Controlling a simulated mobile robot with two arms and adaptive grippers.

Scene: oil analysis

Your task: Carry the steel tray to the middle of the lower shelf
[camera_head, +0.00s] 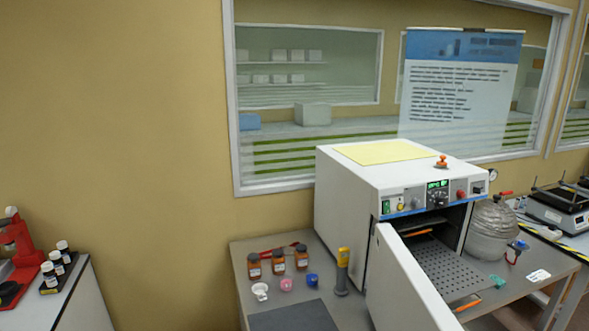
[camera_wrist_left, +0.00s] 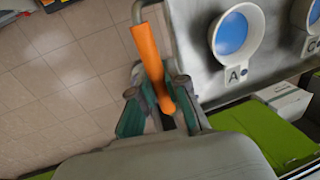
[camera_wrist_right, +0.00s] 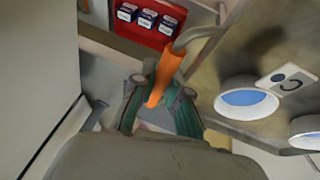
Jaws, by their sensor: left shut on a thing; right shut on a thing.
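The steel tray (camera_wrist_left: 188,35) shows in the left wrist view, with white cups of blue contents on it and a label A. My left gripper (camera_wrist_left: 160,104) is shut on its orange handle (camera_wrist_left: 147,52). In the right wrist view the tray (camera_wrist_right: 245,55) carries more cups and a label C. My right gripper (camera_wrist_right: 160,98) is shut on the orange handle (camera_wrist_right: 166,70) at that end. The head view shows neither tray nor grippers. There the white oven (camera_head: 342,205) stands open, with a perforated lower shelf (camera_head: 450,270) inside.
The oven door (camera_head: 405,285) swings out toward the front. Brown bottles (camera_head: 278,260), small coloured caps and a yellow-topped tool (camera_head: 343,270) stand left of the oven. A glass vessel (camera_head: 490,232) stands to its right. A small green item (camera_head: 498,282) lies by the shelf's right edge.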

